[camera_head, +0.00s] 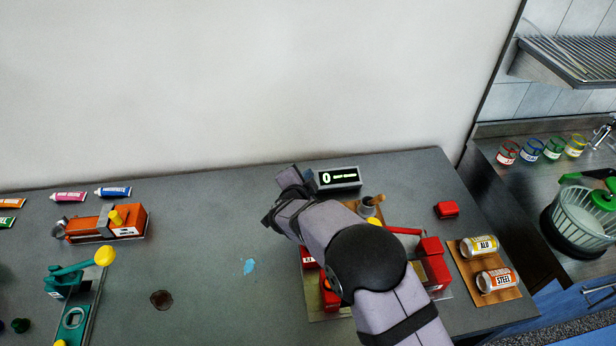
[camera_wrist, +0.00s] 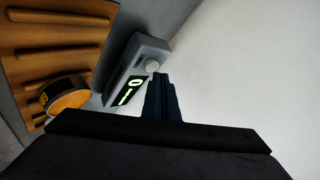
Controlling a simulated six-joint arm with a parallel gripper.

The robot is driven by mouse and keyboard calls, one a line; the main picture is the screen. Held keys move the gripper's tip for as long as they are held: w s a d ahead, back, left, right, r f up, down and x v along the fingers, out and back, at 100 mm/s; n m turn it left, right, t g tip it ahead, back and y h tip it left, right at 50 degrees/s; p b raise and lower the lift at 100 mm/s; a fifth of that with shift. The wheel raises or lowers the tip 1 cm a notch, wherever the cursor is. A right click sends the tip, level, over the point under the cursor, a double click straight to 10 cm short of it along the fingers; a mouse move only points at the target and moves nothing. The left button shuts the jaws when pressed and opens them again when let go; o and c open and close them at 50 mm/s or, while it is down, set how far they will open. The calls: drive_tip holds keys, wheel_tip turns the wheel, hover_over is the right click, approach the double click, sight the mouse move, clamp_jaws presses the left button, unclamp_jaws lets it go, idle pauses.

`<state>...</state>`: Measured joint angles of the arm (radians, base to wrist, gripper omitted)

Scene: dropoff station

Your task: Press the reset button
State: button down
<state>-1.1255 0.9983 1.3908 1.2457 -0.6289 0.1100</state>
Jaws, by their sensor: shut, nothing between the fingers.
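My gripper (camera_wrist: 158,78) is shut and empty. Its dark fingertips appear right beside the button in that view; I cannot tell whether they touch it. In the head view my arm crosses in front of the table and its end is left of the box; the fingertips are not clear there.
A wooden rack (camera_wrist: 60,35) and a round orange-topped object (camera_wrist: 65,97) lie beside the box. Red machinery (camera_head: 430,265) stands behind my arm. A red block (camera_head: 446,210) and a wooden tray with two cans (camera_head: 480,246) are to the right.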

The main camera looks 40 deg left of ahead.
drive_tip(key=shift+s+r, duration=0.1)
drive_tip(key=shift+r, duration=0.25)
drive_tip(key=shift+r, duration=0.1)
drive_tip(key=r+p, duration=0.2)
drive_tip(key=r, duration=0.1)
drive_tip(key=s+d+r+p, duration=0.1)
drive_tip(key=shift+d+r+p, duration=0.1)
drive_tip(key=shift+r+p, duration=0.2)
drive_tip(key=shift+p, duration=0.1)
idle(0.8)
